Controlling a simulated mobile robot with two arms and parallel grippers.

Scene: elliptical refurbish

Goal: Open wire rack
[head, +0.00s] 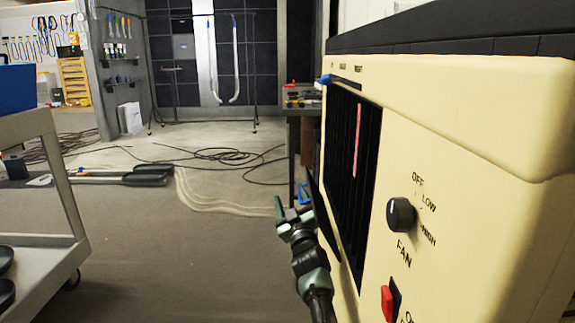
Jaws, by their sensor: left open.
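No wire rack can be made out with certainty. The closest match by my left gripper is the black slatted grille (350,165) in the front of a large cream machine at right, with a pink-red strip on it. A thin dark panel (325,222) stands out at an angle by the grille's lower left edge; I cannot tell whether it is hinged there. My left gripper (291,208) is open, just left of this panel, with nothing seen between its fingers. Contact with the panel cannot be told. My right gripper is out of view.
The cream machine (470,110) fills the right side, with a black fan knob (401,215) and a red switch (387,303). A grey cart (45,130) stands at left. Black cables (225,155) lie on the floor ahead. A workbench (305,100) stands behind the machine.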

